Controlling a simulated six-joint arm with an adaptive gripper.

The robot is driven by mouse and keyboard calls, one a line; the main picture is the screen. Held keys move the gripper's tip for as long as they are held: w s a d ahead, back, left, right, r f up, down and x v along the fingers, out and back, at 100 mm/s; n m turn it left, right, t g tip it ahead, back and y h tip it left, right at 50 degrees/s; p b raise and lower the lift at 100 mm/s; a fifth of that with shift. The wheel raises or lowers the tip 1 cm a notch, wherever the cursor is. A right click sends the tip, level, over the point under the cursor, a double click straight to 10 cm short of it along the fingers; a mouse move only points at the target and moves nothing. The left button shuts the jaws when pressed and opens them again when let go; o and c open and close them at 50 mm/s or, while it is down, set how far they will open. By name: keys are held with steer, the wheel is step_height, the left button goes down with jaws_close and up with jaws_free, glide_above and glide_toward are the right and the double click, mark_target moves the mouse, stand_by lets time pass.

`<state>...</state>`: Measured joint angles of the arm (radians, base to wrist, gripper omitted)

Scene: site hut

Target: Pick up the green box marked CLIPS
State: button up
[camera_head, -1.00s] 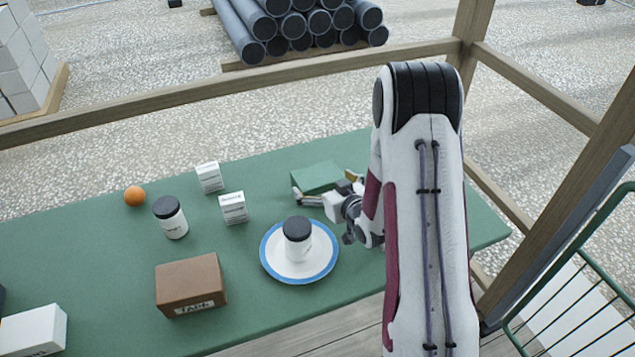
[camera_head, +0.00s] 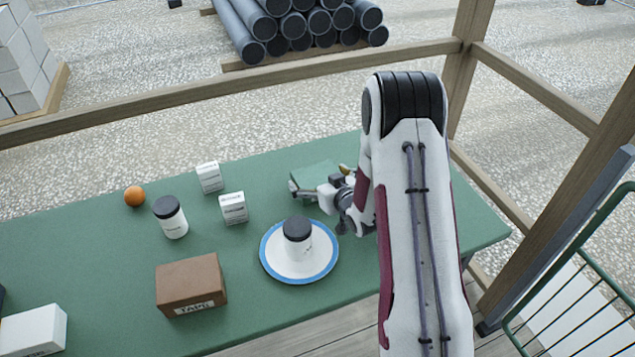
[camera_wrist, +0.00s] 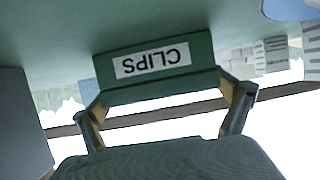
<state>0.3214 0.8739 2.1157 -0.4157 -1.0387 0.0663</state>
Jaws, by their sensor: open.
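The green box marked CLIPS (camera_head: 317,175) lies on the green table near its far edge, right of the middle. In the wrist view the box (camera_wrist: 155,62) appears upside down, with its white label facing me. My gripper (camera_head: 321,182) is open at the near side of the box, and part of the box is hidden behind it. In the wrist view the fingers of my gripper (camera_wrist: 165,92) stand at the box's left and right ends. I cannot tell whether they touch it.
A blue-rimmed plate (camera_head: 272,262) bearing a black-lidded jar (camera_head: 298,240) is close in front of my gripper. Two small white boxes (camera_head: 210,177) (camera_head: 233,208), another jar (camera_head: 170,217), an orange (camera_head: 134,196) and a brown TAPE box (camera_head: 190,285) stand to the left.

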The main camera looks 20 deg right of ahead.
steer(key=shift+w+f, duration=0.3)
steer(key=shift+w, duration=0.35)
steer(key=c, duration=1.2)
